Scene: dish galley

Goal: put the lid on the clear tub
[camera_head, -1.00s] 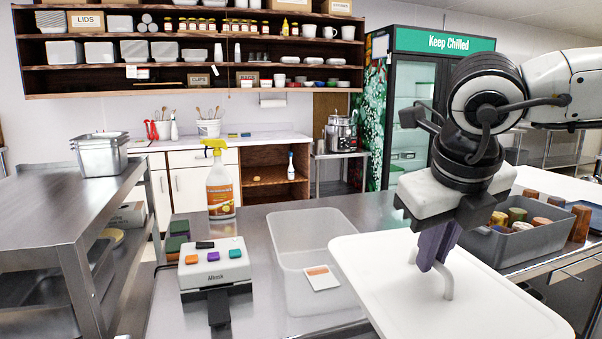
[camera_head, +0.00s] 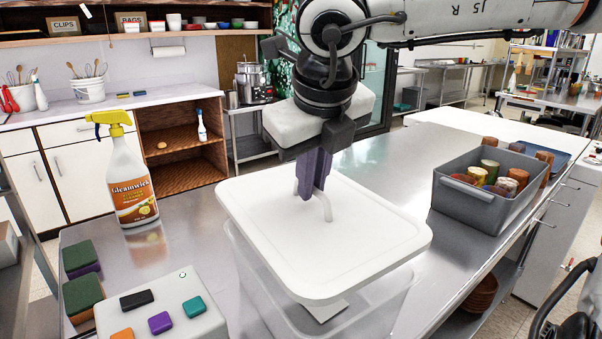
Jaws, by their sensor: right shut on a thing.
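The clear tub (camera_head: 262,292) stands on the steel counter at the lower middle, with a pale card partly visible inside it. The white lid (camera_head: 370,257) lies roughly level over the tub and covers most of its opening. The tub's left rim shows just below the lid's edge; I cannot tell whether the lid touches the rim all round. My right gripper (camera_head: 314,188) points down and is shut on the lid's upright handle at its middle. The handle is partly hidden by the fingers. My left gripper is not in view.
A yellow-topped spray bottle (camera_head: 131,185) stands left of the tub. A device with coloured buttons (camera_head: 165,315) and green sponges (camera_head: 80,275) are at the lower left. A grey bin of jars (camera_head: 478,208) is at the right. Bare counter lies between bin and tub.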

